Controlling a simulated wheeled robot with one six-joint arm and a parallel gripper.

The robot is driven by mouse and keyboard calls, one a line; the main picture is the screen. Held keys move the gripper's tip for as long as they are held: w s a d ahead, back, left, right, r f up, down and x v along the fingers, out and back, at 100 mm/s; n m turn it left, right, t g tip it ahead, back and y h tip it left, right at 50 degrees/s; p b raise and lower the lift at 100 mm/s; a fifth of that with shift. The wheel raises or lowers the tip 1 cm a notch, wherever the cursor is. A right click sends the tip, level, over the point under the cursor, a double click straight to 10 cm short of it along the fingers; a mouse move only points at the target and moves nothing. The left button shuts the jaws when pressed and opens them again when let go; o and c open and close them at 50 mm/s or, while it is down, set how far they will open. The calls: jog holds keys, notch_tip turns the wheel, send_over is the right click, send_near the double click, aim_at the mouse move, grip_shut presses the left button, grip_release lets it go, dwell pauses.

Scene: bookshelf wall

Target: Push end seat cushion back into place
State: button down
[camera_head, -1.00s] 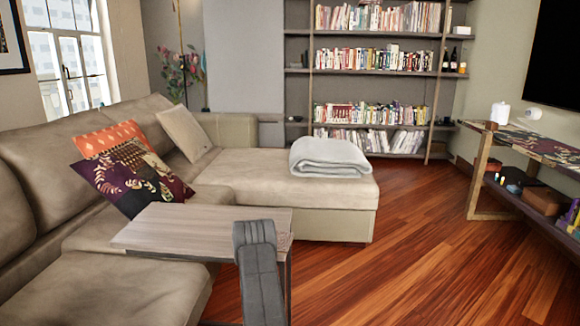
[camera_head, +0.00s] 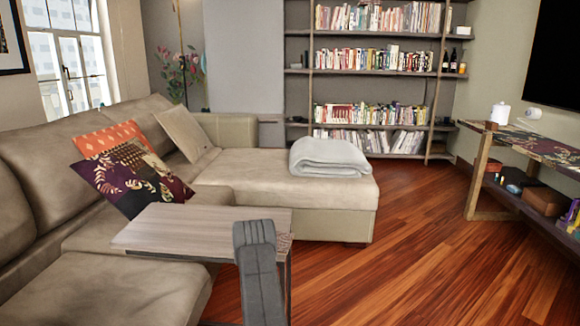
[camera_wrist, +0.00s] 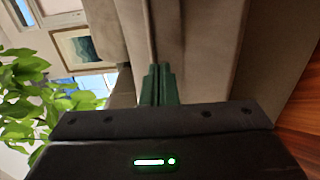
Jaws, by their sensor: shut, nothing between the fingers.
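The near end seat cushion (camera_head: 110,290) of the beige sofa fills the lower left of the head view, cut off by the frame's bottom edge. Its front edge lies beside and partly below the wooden side table (camera_head: 200,228). My gripper (camera_wrist: 157,72) shows in the wrist view with its dark green fingers together and nothing between them. The wrist view is turned on its side. Beige sofa upholstery (camera_wrist: 205,50) lies close in front of and beside the fingers. I cannot tell whether the fingertips touch it. The head view shows my grey arm link but not my gripper.
Patterned pillows (camera_head: 130,175) lean on the sofa back. A folded grey blanket (camera_head: 328,156) lies on the chaise. Leaves (camera_wrist: 40,100) show in the wrist view. The wooden floor (camera_head: 430,250) is clear toward the console (camera_head: 490,165) at right.

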jog(key=shift+a, duration=0.1)
jog(key=d, duration=0.5)
jog(key=shift+s+d, duration=0.25)
dwell(0.5)
jog(key=shift+w+a, duration=0.1)
jog(key=shift+a, duration=1.15)
jog(key=shift+a, duration=0.15)
